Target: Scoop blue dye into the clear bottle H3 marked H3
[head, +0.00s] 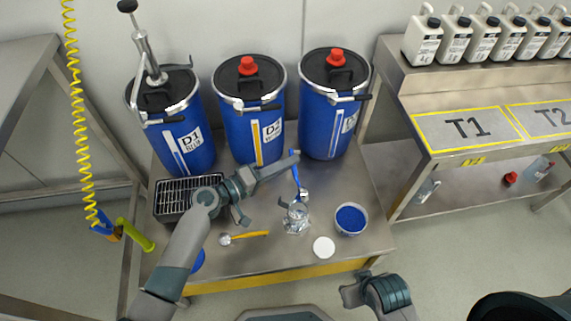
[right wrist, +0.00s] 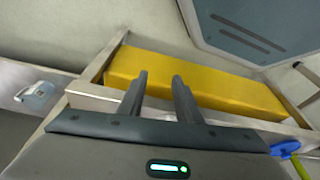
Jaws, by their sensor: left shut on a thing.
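My left gripper (head: 295,157) is shut on the blue handle of a scoop (head: 296,175), whose handle hangs down from the fingertips. The scoop's small metal bowl (head: 304,194) is just behind and above the mouth of a clear bottle (head: 296,220) on the metal table. I cannot tell whether the bowl holds dye. No mark is readable on the bottle. A white tub of blue dye (head: 351,219) stands to the right of the bottle. My right gripper (right wrist: 158,88) is open and empty in the right wrist view; its arm shows at the bottom of the head view.
A yellow-handled scoop (head: 248,236) and a white disc (head: 323,247) lie on the table (head: 275,262). A black grated tray (head: 172,197) and a blue round thing (head: 198,260) are partly behind my left arm. Blue drums (head: 253,130) line the back. Bench T1 (head: 468,128) stands right.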

